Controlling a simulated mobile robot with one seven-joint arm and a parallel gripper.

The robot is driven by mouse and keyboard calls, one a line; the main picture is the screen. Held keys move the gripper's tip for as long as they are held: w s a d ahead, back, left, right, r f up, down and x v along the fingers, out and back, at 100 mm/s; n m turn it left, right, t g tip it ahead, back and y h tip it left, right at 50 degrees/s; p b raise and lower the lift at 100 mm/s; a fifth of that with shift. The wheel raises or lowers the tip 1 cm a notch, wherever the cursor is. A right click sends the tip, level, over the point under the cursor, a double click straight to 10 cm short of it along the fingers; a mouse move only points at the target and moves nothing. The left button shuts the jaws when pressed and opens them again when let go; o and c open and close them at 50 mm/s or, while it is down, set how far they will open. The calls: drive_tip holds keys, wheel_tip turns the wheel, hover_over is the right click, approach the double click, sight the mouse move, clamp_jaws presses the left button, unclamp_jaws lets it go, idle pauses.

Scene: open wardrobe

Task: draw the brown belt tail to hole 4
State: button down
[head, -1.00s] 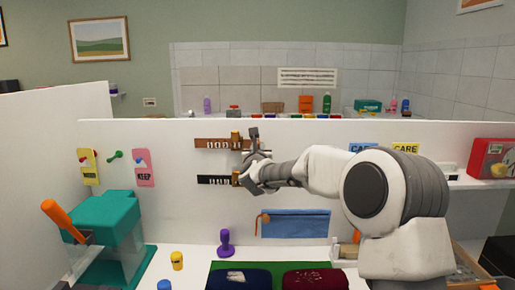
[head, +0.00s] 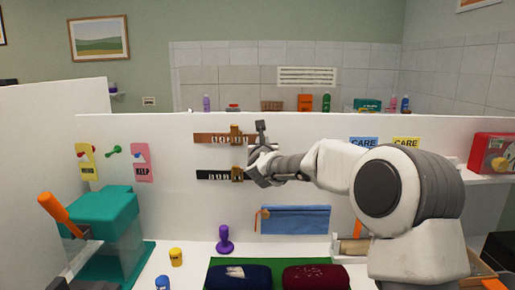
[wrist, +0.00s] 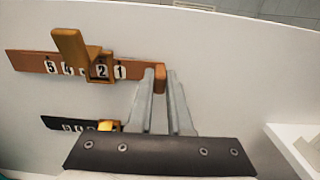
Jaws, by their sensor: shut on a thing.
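The brown belt (head: 204,138) runs level across the white panel. In the wrist view the brown belt (wrist: 30,61) shows labels 5, part of 4, 2 and 1. The belt tail's tip (wrist: 160,80) extends right of the buckle. My gripper (wrist: 163,72) is shut on this tip, to the right of label 1. In the head view my gripper (head: 262,130) is at the belt's right end and partly hides it.
A black belt (head: 205,175) with its own buckle hangs just below. A blue pouch (head: 295,219) hangs lower right. Yellow (head: 87,162) and pink (head: 142,162) tags hang left. A teal machine (head: 105,215) and purple stamp (head: 224,240) stand below. The panel between tags and belts is clear.

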drive_tip(key=d+b, duration=0.3)
drive_tip(key=shift+d+f, duration=0.15)
drive_tip(key=shift+f, duration=0.1)
drive_tip(key=shift+d+r+b, duration=0.25)
drive_tip(key=shift+d+b, duration=0.25)
drive_tip(key=shift+d, duration=0.15)
drive_tip(key=c, duration=0.8)
unclamp_jaws()
drive_tip(key=shift+c, duration=0.2)
drive_tip(key=shift+s, duration=0.1)
drive_tip(key=s+b, duration=0.4)
drive_tip(key=s, duration=1.3)
drive_tip(key=shift+s, duration=0.1)
